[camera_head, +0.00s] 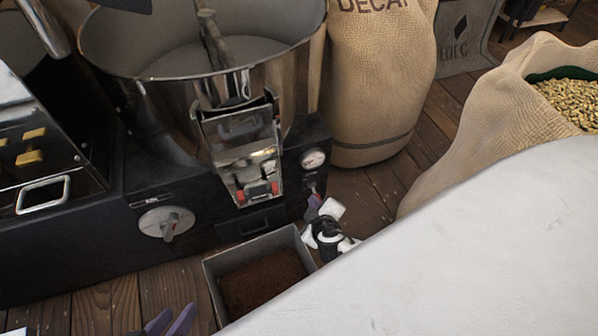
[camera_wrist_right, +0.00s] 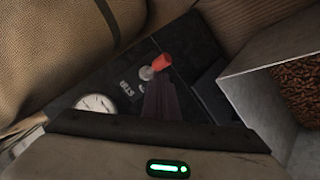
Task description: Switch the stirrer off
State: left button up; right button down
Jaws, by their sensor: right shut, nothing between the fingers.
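The stirrer switch (camera_wrist_right: 162,62) is a small lever with a red tip and a round metal base, on a dark panel with partly readable lettering beside it. In the head view the switch (camera_head: 312,187) is tiny, below the round gauge on the machine's front. My right gripper (camera_head: 315,204) is just below and in front of it. Its purple fingers (camera_wrist_right: 160,88) are shut and empty, with their tips close to the lever in the wrist view; I cannot tell whether they touch it. My left gripper (camera_head: 177,313) is at the bottom edge, its two purple fingers apart and empty.
The white gauge (camera_wrist_right: 97,103) sits beside the switch. A grey dial (camera_head: 166,222) is further left. A DECAF sack (camera_head: 375,75) stands behind; a large white surface covers the lower right.

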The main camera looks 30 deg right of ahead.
jog(key=shift+d+r, duration=0.1)
pick_arm(q)
jog(key=shift+r+p, duration=0.7)
jog(key=shift+p, duration=0.1)
pick_arm(e)
jog(key=shift+r, duration=0.8)
